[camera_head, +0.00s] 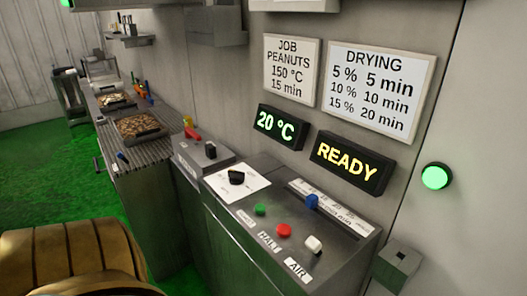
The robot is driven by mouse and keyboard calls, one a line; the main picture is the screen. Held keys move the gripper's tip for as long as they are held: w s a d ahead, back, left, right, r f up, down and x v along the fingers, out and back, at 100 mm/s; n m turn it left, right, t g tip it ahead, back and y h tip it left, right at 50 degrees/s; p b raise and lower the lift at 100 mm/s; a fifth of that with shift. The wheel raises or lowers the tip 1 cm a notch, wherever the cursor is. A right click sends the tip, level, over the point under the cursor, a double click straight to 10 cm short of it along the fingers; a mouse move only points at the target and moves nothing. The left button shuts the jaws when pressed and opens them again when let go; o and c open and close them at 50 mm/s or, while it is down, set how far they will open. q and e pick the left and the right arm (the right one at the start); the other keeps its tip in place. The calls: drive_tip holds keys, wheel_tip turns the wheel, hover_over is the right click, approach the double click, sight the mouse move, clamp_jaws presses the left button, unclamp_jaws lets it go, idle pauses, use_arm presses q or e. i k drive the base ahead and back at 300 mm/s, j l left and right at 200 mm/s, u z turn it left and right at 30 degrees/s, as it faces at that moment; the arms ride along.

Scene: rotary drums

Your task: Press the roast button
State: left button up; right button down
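The slanted control panel (327,268) stands at the lower middle in the head view. It carries a green button (260,209), a red button (284,230) and a white button (314,244) in a row. The labels under the red and white buttons read HALT and AIR. The label (246,218) by the green button is too small to read surely. A black knob (236,177) sits on a white plate, and a blue knob (312,201) sits by a scale strip. The displays read 20 °C (281,126) and READY (347,163). Neither gripper shows.
Signs for JOB PEANUTS (290,69) and DRYING (378,90) hang above the displays. A round green light (436,176) glows at right, above a small grey box (397,265). A bench with trays (138,127) runs back at left, beside clear green floor (45,165).

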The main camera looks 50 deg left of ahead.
sight(259, 209)
drive_tip(key=u, duration=1.45)
